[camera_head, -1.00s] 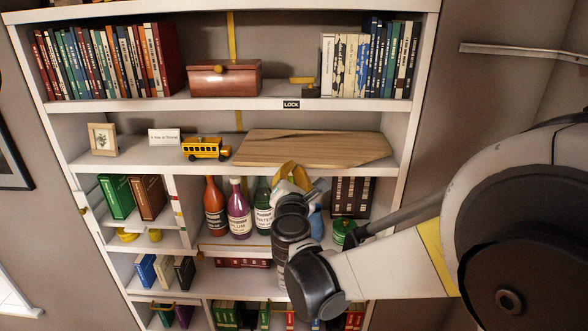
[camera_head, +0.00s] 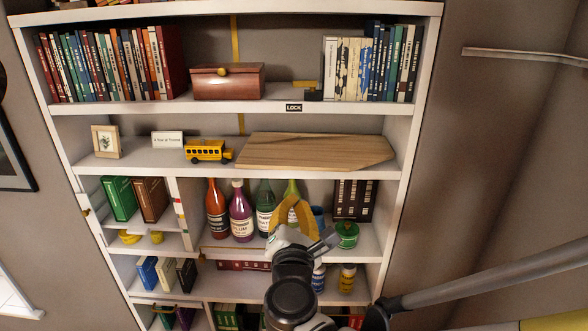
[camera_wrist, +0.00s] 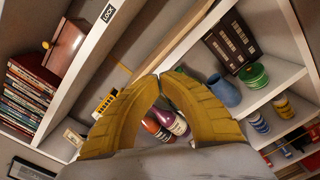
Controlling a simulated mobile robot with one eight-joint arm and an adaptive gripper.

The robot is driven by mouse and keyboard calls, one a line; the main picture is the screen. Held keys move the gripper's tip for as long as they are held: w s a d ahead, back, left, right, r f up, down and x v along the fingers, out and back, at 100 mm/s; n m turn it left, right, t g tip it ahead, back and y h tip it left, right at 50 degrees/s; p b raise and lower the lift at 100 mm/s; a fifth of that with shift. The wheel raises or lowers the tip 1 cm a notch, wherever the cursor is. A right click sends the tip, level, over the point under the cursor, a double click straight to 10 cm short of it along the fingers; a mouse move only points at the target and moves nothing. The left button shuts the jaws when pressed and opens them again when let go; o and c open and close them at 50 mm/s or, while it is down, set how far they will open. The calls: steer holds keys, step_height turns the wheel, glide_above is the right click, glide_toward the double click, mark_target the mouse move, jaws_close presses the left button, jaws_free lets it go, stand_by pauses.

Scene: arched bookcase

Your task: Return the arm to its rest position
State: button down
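My gripper (camera_head: 292,208) is in front of the shelf of bottles, low in the middle of the head camera view. Its two yellow fingers also fill the middle of the wrist view (camera_wrist: 159,78). There the fingers arch toward each other and their tips meet or nearly meet. Nothing shows gripped between them; bottles are visible behind through the gap below the tips. My arm comes in from the lower right of the head view.
The bookcase has a wooden board (camera_head: 310,151), a toy bus (camera_head: 207,151) and a chest (camera_head: 227,82). Behind my gripper stand an orange bottle (camera_head: 216,208), a purple bottle (camera_head: 240,215) and a green tin (camera_head: 347,235). Open room lies before the right wall.

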steer(key=s+d+f+m+g+h+b, duration=0.25)
steer(key=d+f+m, duration=0.25)
steer(key=d+m, duration=0.25)
steer(key=s+d+f+m+g+h+b, duration=0.1)
steer(key=s+d+f+m+g+b, duration=0.2)
steer(key=d+m, duration=0.4)
steer(key=s+d+f+m+g+y+b, duration=0.3)
steer(key=s+d+f+m+g+y, duration=0.1)
steer(key=s+f+m, duration=0.7)
steer(key=s+m+g, duration=0.1)
steer(key=s+m, duration=0.1)
steer(key=m, duration=0.1)
steer(key=shift+b, duration=0.4)
